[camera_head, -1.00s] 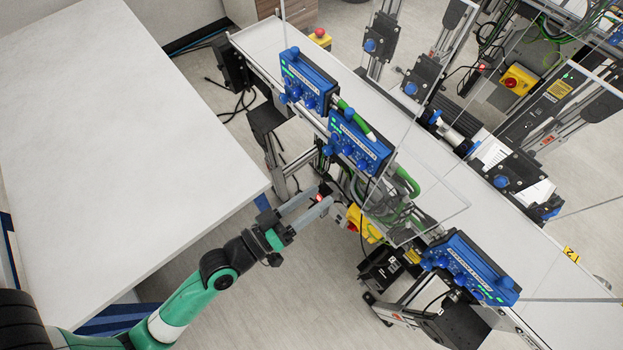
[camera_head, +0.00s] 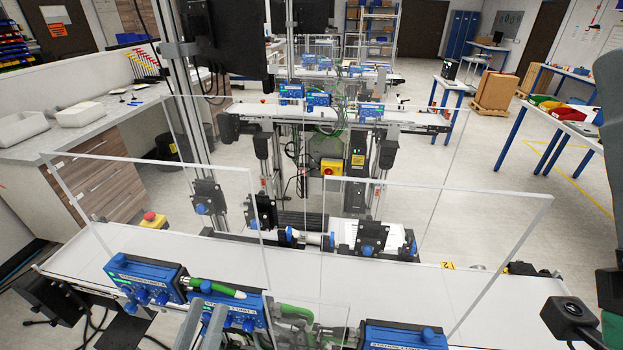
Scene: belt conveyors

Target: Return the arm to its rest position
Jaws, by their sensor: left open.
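Only the grey fingertips of my left gripper (camera_head: 203,309) show, at the bottom edge left of centre. They are apart with nothing seen between them. They appear in front of the blue control units on the near side of the conveyor (camera_head: 390,286); the distance to these is unclear. The rest of my left arm is below the picture. Part of my right arm (camera_head: 610,290) shows at the right edge, and its gripper is out of view.
Clear upright panels (camera_head: 160,200) stand along the near conveyor. Blue control units (camera_head: 145,277) line its near side. A red emergency button (camera_head: 150,217) sits behind the belt at left. A second conveyor (camera_head: 400,115) stands farther back. Open floor (camera_head: 490,215) lies to the right.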

